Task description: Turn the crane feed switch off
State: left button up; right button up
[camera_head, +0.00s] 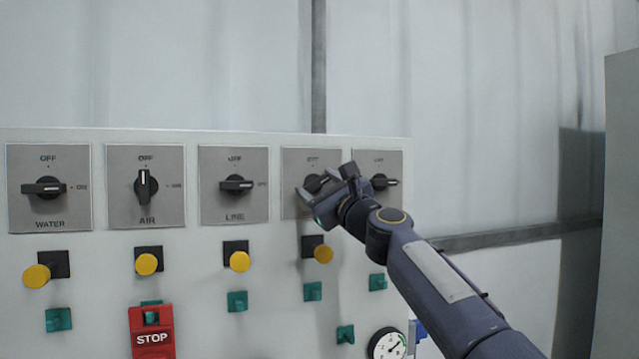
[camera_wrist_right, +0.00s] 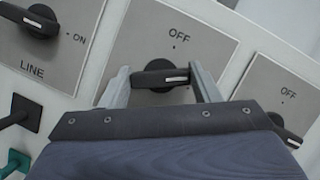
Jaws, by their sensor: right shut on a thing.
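The fourth rotary switch from the left (camera_head: 290,205) has a grey plate; its name label is hidden behind my right gripper, so I cannot read CRANE. My right gripper (camera_head: 324,194) is at this switch. In the right wrist view, its two fingers (camera_wrist_right: 161,88) are shut on the black knob (camera_wrist_right: 152,77), one at each end of the handle. OFF shows above the knob on the plate. The handle's white mark points right in that view, tilted slightly up compared with the neighbouring handles, so it seems a little off the ON direction. My left gripper is not in view.
WATER (camera_head: 45,187) and LINE (camera_head: 235,185) handles lie sideways; AIR (camera_head: 145,186) points up to OFF. Another sideways switch (camera_head: 383,182) is close on the right. Below are yellow buttons (camera_head: 146,264), green parts, a red STOP box (camera_head: 151,338) and a gauge (camera_head: 387,345).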

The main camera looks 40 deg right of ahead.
jog(key=n+y, duration=0.1)
jog(key=n, duration=0.1)
jog(key=n+y+p, duration=0.1)
jog(key=n, duration=0.2)
jog(key=shift+r+g, duration=0.15)
jog(key=shift+g, duration=0.25)
jog(key=n+g+y+p, duration=0.1)
jog(key=n, duration=0.2)
jog(key=shift+p, duration=0.35)
jog(key=n+p, duration=0.1)
jog(key=n, duration=0.1)
jog(key=n+g+p, duration=0.1)
jog(key=n, duration=0.1)
jog(key=shift+n+g+y, duration=0.3)
jog(key=shift+n+y, duration=0.1)
jog(key=shift+n+p, duration=0.5)
jog(key=shift+g, duration=0.3)
jog(key=o, duration=1)
